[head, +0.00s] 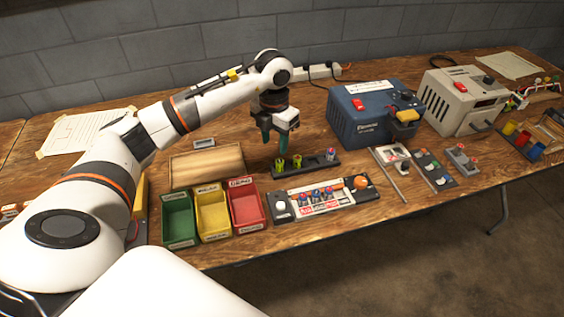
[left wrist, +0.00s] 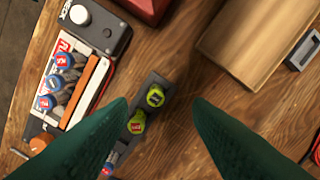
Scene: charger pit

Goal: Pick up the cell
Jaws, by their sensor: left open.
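Cells stand upright in a dark rack (head: 308,167) on the wooden table. Two have yellow-green bodies, the left cell (head: 281,165) and the middle cell (head: 297,161); a greyish cell (head: 330,155) stands at the right end. My left gripper (head: 275,138) points down above the rack's left end, open, with nothing between its fingers. In the left wrist view, one yellow-green cell (left wrist: 155,96) lies between the green fingertips and the other (left wrist: 137,122) is beside the left finger, which partly hides the rack. Which cell is meant cannot be told. My right gripper is not in view.
A charger strip (head: 336,197) with several blue-topped cells lies in front of the rack. Green (head: 179,219), yellow (head: 212,215) and red bins (head: 246,207) stand front left, a wooden box (head: 206,163) behind them. A blue machine (head: 365,117) stands right of the gripper.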

